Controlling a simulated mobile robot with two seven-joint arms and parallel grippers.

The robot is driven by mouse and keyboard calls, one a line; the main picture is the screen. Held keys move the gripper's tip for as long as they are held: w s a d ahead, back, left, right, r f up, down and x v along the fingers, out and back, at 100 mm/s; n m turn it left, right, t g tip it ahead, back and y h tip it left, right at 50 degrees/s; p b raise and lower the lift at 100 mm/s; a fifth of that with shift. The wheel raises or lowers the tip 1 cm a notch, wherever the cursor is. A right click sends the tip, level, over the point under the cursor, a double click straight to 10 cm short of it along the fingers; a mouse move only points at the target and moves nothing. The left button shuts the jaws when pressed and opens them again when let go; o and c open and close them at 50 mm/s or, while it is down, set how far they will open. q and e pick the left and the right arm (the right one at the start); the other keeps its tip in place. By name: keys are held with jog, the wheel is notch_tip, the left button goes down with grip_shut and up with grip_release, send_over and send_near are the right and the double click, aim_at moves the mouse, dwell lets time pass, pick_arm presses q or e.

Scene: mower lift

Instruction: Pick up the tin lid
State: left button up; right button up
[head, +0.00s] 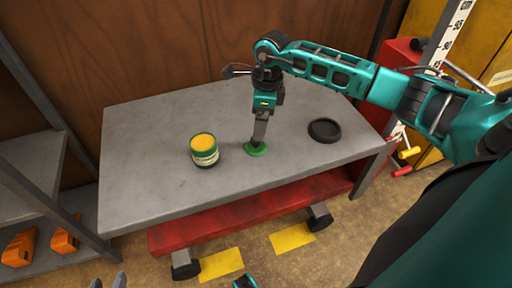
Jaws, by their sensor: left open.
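The tin lid (262,152) is a small flat green disc lying on the grey tabletop. My left gripper (255,145) points straight down over it, with its fingertips at the lid's middle. The gripper is open, seen nearly edge-on, so the gap between its fingers is hard to see. I cannot tell whether the fingertips touch the lid, and they hide part of it. The open tin (205,157), green with a pale label band and yellow-orange inside, stands upright just left of the lid. My right gripper is not clearly in view.
A round black dish (325,129) lies right of the lid. The grey table (140,190) is clear at its left and front. Below it is a red wheeled frame (230,220). A shelf (30,175) with orange items stands at left, a wooden wall behind.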

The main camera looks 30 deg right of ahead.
aim_at(256, 143)
jog(key=f, duration=0.2)
jog(key=f+b, duration=0.1)
jog(key=f, duration=0.2)
jog(key=f+b, duration=0.1)
jog(key=f, duration=0.1)
jog(key=shift+w+a+f, duration=0.25)
jog(key=shift+a+f, duration=0.1)
jog(key=shift+f, duration=0.1)
jog(key=c, duration=1.1)
jog(key=shift+c, duration=0.2)
